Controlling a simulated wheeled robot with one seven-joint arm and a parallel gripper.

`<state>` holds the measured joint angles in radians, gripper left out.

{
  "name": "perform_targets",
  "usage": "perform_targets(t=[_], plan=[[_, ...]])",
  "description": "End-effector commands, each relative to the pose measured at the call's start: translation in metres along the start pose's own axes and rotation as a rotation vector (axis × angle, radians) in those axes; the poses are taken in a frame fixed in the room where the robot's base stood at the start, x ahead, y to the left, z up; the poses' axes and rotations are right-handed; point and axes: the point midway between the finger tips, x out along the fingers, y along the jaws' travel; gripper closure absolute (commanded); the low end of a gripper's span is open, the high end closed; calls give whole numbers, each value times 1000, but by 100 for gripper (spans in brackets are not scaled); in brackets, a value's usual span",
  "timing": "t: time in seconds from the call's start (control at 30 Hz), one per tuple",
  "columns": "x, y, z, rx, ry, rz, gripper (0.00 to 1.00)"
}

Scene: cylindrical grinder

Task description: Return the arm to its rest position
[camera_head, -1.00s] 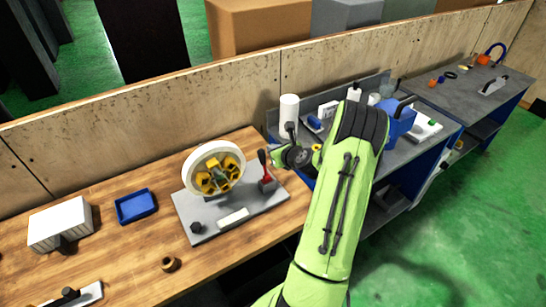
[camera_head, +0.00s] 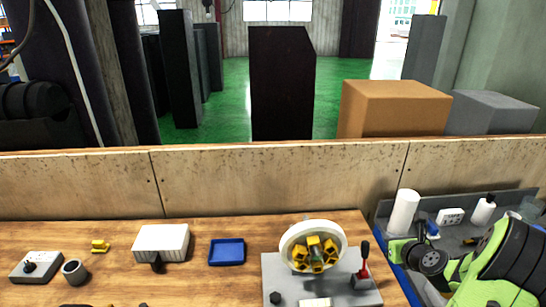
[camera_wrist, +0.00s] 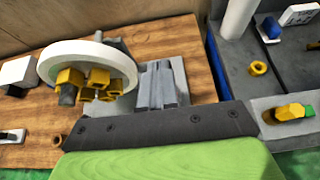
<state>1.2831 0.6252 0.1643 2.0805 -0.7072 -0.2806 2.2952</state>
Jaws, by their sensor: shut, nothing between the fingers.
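My green and black arm (camera_head: 490,268) is bent at the lower right of the head view, in front of the grey bench. My gripper's fingertips are not clear in that view. In the wrist view, my gripper (camera_wrist: 161,88) shows as two grey fingers side by side, shut and empty. The fingers appear over the grey base plate of the grinder, just right of its white wheel (camera_wrist: 118,60). The wheel with yellow nut-like parts also shows in the head view (camera_head: 290,243).
A white cylinder (camera_head: 403,212) stands on the grey bench at right. A low wooden wall (camera_head: 280,180) runs behind both benches.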

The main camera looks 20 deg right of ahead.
Motion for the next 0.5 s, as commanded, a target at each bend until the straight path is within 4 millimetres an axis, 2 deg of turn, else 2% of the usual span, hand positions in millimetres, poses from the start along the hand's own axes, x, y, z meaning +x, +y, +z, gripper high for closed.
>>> perform_targets(t=[0.07,0.13,0.17,0.27,0.3,0.37,0.4,0.47,0.5], plan=[[0,4,2,-23,4,7,100],[0,26,8,-149,27,45,100],[-1,43,12,-250,44,73,100],[-17,120,23,-755,111,213,100],[-30,150,24,-982,130,275,100],[-54,190,20,-1310,143,366,100],[-72,213,16,-1522,142,423,100],[-103,242,8,-1827,126,509,100],[-125,257,0,-2024,104,565,100]])
